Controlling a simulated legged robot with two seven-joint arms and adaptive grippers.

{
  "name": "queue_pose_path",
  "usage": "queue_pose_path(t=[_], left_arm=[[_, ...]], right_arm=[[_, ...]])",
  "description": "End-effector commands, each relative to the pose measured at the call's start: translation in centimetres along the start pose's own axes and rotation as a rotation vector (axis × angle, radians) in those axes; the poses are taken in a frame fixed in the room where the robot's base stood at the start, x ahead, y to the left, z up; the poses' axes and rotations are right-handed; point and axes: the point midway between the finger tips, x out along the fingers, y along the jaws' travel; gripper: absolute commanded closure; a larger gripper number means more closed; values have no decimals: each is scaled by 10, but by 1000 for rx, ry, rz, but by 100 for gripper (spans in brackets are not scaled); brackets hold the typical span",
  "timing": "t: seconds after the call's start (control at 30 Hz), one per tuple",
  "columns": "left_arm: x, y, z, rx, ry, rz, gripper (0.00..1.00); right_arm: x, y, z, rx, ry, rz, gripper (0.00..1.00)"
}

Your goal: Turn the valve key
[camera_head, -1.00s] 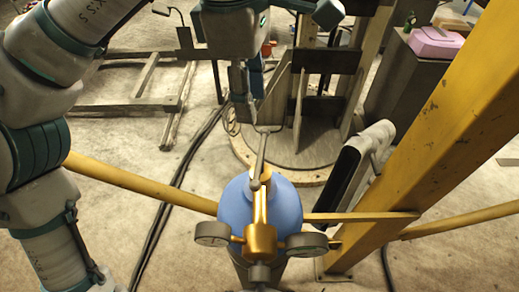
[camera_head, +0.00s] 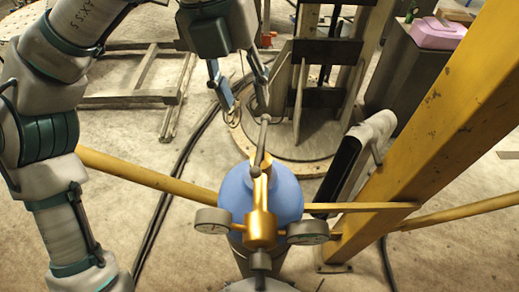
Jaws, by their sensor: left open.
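The valve key (camera_head: 264,143) is a slim grey rod that stands up from the brass valve fitting (camera_head: 260,222) on top of a blue gas cylinder (camera_head: 236,190), in the lower middle of the head view. Two round gauges, one on the left (camera_head: 212,220) and one on the right (camera_head: 307,232), flank the fitting. My left gripper (camera_head: 246,108) comes down from the top with its two fingers spread. Its right fingertip is close to the key's upper end in the picture; I cannot tell if they touch. Nothing shows between the fingers. My right gripper is not visible.
A thick yellow beam (camera_head: 440,130) slants up on the right, with thinner yellow bars either side of the cylinder. A black and pale panel (camera_head: 343,170) stands right of it. A wooden frame (camera_head: 175,100) and dark cables lie behind. A pink box (camera_head: 436,34) sits back right.

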Motion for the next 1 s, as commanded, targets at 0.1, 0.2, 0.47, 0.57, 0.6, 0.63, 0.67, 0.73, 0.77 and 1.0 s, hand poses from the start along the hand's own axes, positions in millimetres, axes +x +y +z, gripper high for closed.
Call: queue_pose_path(t=[0.1,0.2,0.47,0.57,0.6,0.63,0.67,0.73,0.77,1.0], left_arm=[[35,1,0,5,5,1,58],[56,1,0,2,0,2,58],[104,0,-1,2,-1,0,58],[114,0,-1,2,-2,-1,58],[117,0,-1,2,-1,-1,58],[119,0,-1,1,-1,-1,58],[120,0,-1,1,-1,-1,58],[122,0,-1,1,-1,-1,58],[123,0,-1,1,-1,-1,58],[123,0,-1,1,-2,-1,68]], right_arm=[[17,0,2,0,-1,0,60],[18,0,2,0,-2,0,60],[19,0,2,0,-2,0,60],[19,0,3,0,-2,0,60],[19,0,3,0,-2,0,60],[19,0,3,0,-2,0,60],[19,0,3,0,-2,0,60],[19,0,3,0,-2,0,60],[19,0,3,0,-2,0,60],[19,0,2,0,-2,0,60]])
